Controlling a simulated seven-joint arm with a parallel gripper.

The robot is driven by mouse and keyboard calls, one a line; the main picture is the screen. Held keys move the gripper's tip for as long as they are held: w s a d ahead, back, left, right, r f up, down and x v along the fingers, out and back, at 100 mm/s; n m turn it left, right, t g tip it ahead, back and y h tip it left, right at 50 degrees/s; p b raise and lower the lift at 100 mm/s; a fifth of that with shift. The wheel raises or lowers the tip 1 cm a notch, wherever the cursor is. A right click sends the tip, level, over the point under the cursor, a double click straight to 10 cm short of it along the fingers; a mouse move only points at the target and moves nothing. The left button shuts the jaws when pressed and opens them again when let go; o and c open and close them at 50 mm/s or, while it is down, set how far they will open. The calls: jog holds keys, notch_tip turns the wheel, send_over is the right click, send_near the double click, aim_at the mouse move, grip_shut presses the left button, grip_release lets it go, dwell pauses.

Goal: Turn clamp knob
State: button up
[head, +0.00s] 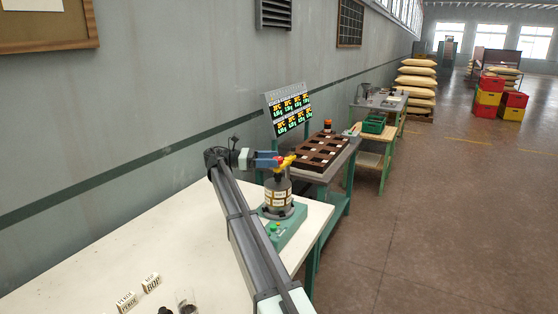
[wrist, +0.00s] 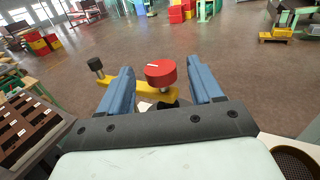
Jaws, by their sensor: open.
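The clamp knob (wrist: 160,72) is a red round knob with a pale mark on top, on a yellow clamp bar (wrist: 150,92) in the wrist view. My gripper (wrist: 161,85) is open, with one blue finger on each side of the knob and a visible gap on both sides. In the head view, my gripper (head: 278,161) is at the top of a labelled drum (head: 277,193), over the yellow clamp. The drum stands upright on a green base (head: 288,236) on the pale table.
A dark compartment tray (head: 318,153) and a lit display board (head: 290,108) are on the bench behind. Small label blocks (head: 152,283) lie at the table's front. A dark round black-headed post (wrist: 96,65) stands at the clamp bar's left end. The pale table's left part is clear.

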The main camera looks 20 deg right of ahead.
jog(key=shift+v, duration=1.4)
jog(key=s+a+n+t, duration=0.2)
jog(key=s+a+t, duration=0.25)
jog(key=a, duration=0.25)
jog(key=w+d+n+t, duration=0.1)
jog(key=d, duration=0.3)
jog(key=w+d, duration=0.1)
jog(key=d, duration=0.4)
jog(key=w+d+n+t, duration=0.1)
jog(key=d, duration=0.4)
jog(key=shift+d+n+t+h, duration=0.2)
jog(key=shift+n+t+h, duration=0.1)
jog(key=shift+t+h, duration=0.1)
